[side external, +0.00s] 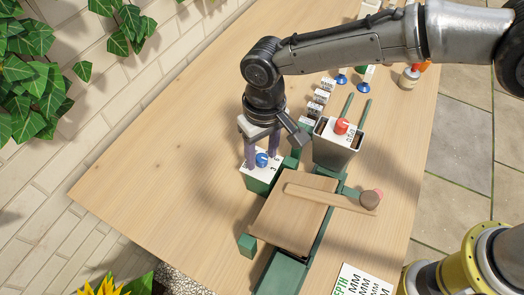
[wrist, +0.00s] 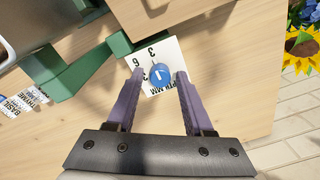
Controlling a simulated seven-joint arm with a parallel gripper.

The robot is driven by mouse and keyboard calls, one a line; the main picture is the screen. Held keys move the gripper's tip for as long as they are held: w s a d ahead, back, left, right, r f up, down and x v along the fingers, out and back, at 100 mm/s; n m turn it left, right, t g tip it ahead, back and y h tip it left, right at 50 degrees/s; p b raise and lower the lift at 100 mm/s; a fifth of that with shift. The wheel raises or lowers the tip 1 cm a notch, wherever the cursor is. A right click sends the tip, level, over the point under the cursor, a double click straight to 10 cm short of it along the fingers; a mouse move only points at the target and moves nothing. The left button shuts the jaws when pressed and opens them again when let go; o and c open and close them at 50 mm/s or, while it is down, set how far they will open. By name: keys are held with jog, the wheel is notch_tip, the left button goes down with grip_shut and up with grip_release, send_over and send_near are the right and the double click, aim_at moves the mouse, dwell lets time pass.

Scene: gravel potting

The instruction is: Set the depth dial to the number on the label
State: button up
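The blue depth dial (side external: 262,160) sits on a white plate on top of a green box (side external: 259,182). In the wrist view the dial (wrist: 160,75) shows a white pointer mark, and the white plate (wrist: 165,55) around it carries black digits, a 3 and a 6 among them, and lettering partly covered by a finger. My gripper (wrist: 160,76) is open, with its two purple fingers on either side of the dial and some gap showing. Contact cannot be told. A white label card (side external: 362,281) reading "DEPTH" and "MM" lies at the bottom edge; its number is not readable.
A wooden board (side external: 290,218) with a wooden strip (side external: 325,198) lies on a green frame beside the dial box. A grey bin with a red knob (side external: 341,126) stands behind it. Small labelled blocks and bottles (side external: 409,77) stand farther back. The table's left part (side external: 150,170) is clear.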

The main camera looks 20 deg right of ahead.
aim_at(264, 155)
jog(key=shift+o, duration=0.4)
jog(key=shift+f, duration=0.1)
notch_tip(264, 155, up, 14)
jog(key=shift+d, duration=0.25)
jog(key=shift+w, duration=0.1)
dwell(0.4)
